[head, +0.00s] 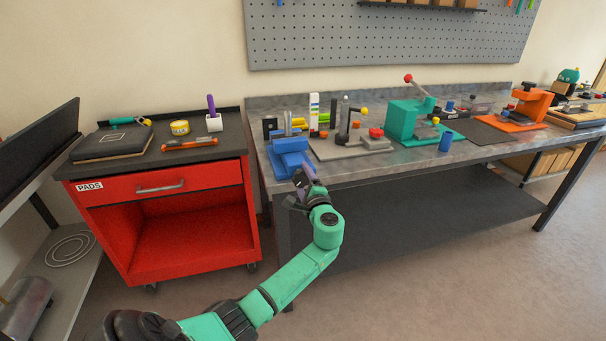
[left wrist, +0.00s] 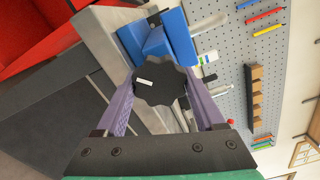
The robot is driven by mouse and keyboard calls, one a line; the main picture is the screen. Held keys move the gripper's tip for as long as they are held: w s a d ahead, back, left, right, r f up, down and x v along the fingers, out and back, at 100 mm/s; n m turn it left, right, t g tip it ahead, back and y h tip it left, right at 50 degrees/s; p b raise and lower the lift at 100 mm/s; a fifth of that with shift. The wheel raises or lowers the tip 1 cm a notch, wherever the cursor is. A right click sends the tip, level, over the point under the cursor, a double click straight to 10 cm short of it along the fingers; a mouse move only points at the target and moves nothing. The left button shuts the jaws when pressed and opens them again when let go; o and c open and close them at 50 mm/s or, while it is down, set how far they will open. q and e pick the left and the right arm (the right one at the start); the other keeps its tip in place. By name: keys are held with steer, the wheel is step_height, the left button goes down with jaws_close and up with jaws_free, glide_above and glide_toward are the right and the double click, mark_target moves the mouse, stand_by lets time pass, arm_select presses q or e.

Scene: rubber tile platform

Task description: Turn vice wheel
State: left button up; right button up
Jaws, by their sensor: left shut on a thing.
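The blue vice (head: 290,157) stands at the left front corner of the workbench, and its blue body (left wrist: 156,42) also shows in the left wrist view. Its wheel (left wrist: 159,86) is black and lobed, with a small white mark on its face. My left gripper (head: 305,179) reaches the front of the vice. Its two purple fingers (left wrist: 160,82) lie on opposite sides of the wheel and are shut on it. In the head view the wheel is largely hidden by the gripper. My right gripper is not in view.
A red cabinet (head: 120,187) with pads and tools on top stands left of the workbench (head: 350,177). A grey fixture plate (head: 335,151) sits right of the vice, with a teal press (head: 402,121) beyond. The floor in front is clear.

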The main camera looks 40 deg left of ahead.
arm_select(q)
steer(key=shift+f+m, duration=0.2)
steer(key=shift+m, duration=0.3)
steer(key=o, duration=1.4)
steer(key=shift+c, duration=0.2)
steer(key=shift+r, duration=0.1)
steer(key=shift+d, duration=0.1)
steer(key=v, duration=1.4)
steer(key=shift+s+d, duration=0.2)
